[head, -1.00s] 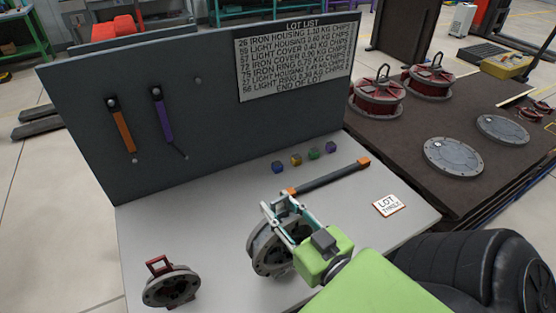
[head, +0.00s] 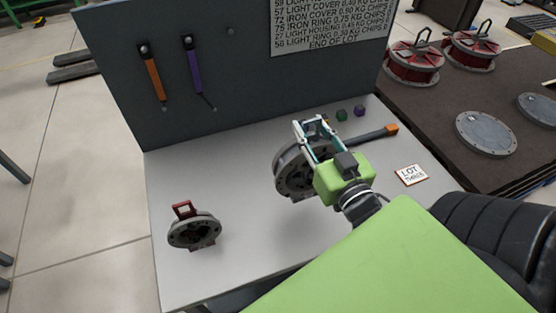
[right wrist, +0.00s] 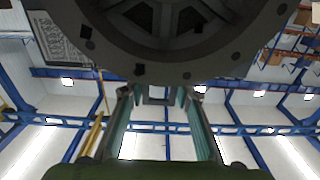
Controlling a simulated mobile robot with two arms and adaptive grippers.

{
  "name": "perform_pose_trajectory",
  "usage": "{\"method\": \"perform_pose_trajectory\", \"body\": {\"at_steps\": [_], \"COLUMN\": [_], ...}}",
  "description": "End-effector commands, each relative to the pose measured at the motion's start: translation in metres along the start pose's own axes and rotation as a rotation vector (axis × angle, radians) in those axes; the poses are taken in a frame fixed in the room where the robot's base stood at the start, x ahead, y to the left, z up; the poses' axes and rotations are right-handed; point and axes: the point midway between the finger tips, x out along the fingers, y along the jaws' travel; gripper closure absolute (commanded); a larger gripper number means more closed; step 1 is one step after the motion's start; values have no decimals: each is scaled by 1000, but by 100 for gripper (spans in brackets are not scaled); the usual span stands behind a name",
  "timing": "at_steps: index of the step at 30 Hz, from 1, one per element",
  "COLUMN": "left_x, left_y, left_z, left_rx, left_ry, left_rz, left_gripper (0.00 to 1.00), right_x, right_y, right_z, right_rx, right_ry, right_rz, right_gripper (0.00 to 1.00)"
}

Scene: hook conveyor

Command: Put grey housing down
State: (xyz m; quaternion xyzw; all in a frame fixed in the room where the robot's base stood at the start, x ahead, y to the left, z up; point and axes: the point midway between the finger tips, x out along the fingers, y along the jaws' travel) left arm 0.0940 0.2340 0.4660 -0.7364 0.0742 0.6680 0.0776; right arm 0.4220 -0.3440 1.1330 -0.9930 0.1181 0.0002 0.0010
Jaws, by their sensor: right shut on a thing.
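The grey housing (head: 289,178) is a round, thick ring-like part, held on edge and tilted over the right half of the light grey bench (head: 250,262). My right gripper (head: 312,130) is shut on it from the right. In the right wrist view the dark underside of the housing (right wrist: 190,62) fills the top, with the fingers (right wrist: 158,95) just below it. Whether the housing touches the bench cannot be told. My left gripper is not in view.
A smaller grey ring part with a red handle (head: 195,230) stands at the bench's front left. A dark bar with orange ends (head: 365,137) lies partly behind the housing.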

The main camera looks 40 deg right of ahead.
Motion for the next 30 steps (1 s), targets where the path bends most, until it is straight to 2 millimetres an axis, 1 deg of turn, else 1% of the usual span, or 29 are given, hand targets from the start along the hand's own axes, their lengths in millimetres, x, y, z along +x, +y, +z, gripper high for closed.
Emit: {"method": "perform_pose_trajectory", "body": {"at_steps": [1,5,6,10,15,23,26,30], "left_x": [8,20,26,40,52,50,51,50], "left_y": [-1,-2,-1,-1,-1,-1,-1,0], "left_z": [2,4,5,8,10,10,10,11], "left_rx": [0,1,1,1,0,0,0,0], "left_ry": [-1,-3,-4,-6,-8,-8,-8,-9], "left_rz": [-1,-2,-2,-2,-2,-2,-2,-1], "left_gripper": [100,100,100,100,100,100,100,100], "right_x": [3,10,10,14,20,24,26,26], "right_y": [-9,-27,-29,-38,-54,-64,-71,-70], "right_z": [4,12,18,31,50,60,69,85], "right_rx": [3,3,1,0,2,1,2,-1], "right_ry": [11,12,10,10,7,8,5,3], "right_rz": [-3,-3,-3,-3,-1,0,0,0], "right_gripper": [100,100,100,100,100,100,100,100]}}
